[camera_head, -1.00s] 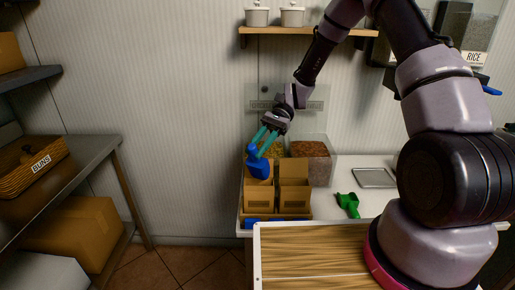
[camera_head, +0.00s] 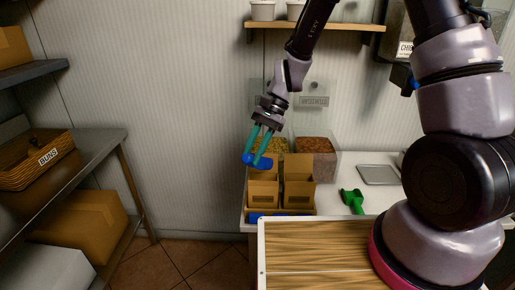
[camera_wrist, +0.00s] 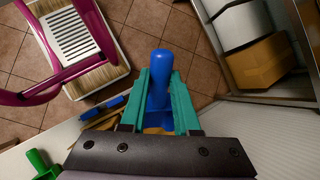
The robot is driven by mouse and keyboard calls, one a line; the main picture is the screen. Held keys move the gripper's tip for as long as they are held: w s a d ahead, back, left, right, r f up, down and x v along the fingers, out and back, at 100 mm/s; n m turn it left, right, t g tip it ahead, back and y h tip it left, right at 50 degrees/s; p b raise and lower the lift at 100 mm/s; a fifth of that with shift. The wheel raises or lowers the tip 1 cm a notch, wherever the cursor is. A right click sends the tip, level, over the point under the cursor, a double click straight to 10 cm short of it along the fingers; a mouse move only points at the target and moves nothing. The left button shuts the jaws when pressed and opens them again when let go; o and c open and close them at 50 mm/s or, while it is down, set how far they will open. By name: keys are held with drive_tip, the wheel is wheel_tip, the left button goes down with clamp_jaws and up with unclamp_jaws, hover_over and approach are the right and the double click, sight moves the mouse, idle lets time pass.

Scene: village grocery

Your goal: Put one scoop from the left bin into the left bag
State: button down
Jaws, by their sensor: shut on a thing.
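My gripper (camera_head: 260,148) has teal fingers and is shut on the blue scoop (camera_head: 263,162), holding it just above the open top of the left bag (camera_head: 263,195). In the wrist view the scoop's blue handle (camera_wrist: 158,78) sticks out between the teal fingers (camera_wrist: 160,105). The scoop's bowl is mostly hidden there, so I cannot tell whether it holds anything. The left bag is an open brown paper bag, and its inside is not visible. The left bin (camera_head: 270,145), a clear bin with yellowish contents, stands behind it, partly hidden by my gripper.
A similar right bag (camera_head: 298,195) stands close beside the left one. The right bin (camera_head: 325,165) holds reddish-brown contents. A green scoop (camera_head: 352,201) and a metal tray (camera_head: 378,175) lie on the white counter. A shelf (camera_head: 320,25) hangs above. Steel shelving (camera_head: 100,150) stands left.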

sight(248, 160)
drive_tip(key=shift+s+a+f+t+h, duration=0.25)
drive_tip(key=shift+s+t+h, duration=0.05)
drive_tip(key=shift+s+t, duration=0.15)
drive_tip(key=shift+s+a+f+t+h, duration=0.2)
drive_tip(key=shift+s+t+h, duration=0.1)
drive_tip(key=shift+t, duration=0.15)
drive_tip(key=shift+s+a+f+n+t+h, duration=0.2)
drive_tip(key=shift+s+f+t+h, duration=0.25)
drive_tip(key=shift+t, duration=0.4)
drive_tip(key=shift+s+a+f+n+t+h, duration=0.1)
drive_tip(key=shift+s+a+f+t+h, duration=0.25)
drive_tip(key=shift+t, duration=0.5)
drive_tip(key=shift+s+d, duration=0.1)
drive_tip(key=shift+s, duration=0.05)
